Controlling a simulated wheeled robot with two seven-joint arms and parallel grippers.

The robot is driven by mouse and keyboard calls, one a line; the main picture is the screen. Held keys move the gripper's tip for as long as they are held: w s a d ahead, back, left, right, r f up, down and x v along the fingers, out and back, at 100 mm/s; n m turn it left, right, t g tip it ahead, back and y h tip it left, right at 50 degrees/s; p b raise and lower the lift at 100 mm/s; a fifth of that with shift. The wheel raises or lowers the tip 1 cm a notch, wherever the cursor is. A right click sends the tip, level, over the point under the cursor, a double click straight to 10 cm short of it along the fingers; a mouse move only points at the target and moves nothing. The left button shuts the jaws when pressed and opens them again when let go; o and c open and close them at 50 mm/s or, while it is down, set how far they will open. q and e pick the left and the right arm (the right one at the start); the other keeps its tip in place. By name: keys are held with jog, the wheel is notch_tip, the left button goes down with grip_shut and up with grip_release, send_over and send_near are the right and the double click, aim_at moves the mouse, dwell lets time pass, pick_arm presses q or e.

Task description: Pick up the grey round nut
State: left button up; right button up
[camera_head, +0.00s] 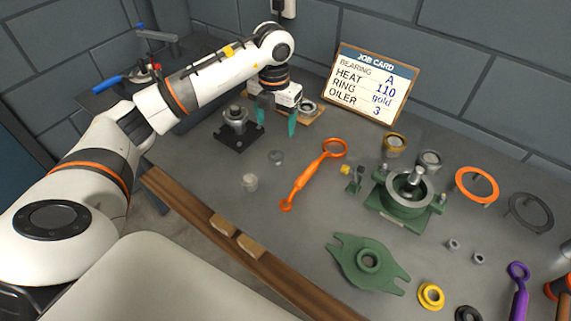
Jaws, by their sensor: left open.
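Two small grey nuts, one (453,244) left of the other (478,258), lie on the right part of the bench, below the green housing. I cannot tell for certain which of these is the grey round nut. My left gripper (277,117) is open and empty, its teal fingers pointing down at the back left, between the dark square stand and the bearing board. It is far from these grey pieces. My right gripper is not in view.
A green housing (402,203) and a green flange cover (365,262) stand mid-right. An orange wrench (313,177) lies between my left gripper and them. A dark stand (237,128), job card (371,84), yellow ring (431,296) and purple tool (518,290) also show.

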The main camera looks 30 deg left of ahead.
pick_arm(q)
jog(key=p, duration=0.2)
send_over(276, 152)
jog(key=s, duration=0.2)
jog(key=f, duration=0.5)
jog(key=shift+w+d+f, duration=0.15)
jog(key=shift+d+f, duration=0.1)
jog(key=shift+f, duration=0.05)
jog(key=shift+d+f, duration=0.1)
jog(key=shift+f, duration=0.45)
jog(key=shift+w+f, duration=0.1)
jog(key=shift+f, duration=0.3)
notch_tip(276, 152, down, 4)
jog(key=shift+w+r+p, duration=0.15)
jog(key=shift+p, duration=0.6)
jog(key=shift+f, duration=0.35)
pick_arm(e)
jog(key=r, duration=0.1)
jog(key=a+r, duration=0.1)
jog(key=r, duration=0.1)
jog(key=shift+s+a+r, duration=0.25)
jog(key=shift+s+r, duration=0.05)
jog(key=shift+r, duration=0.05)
pick_arm(q)
jog(key=shift+c, duration=0.2)
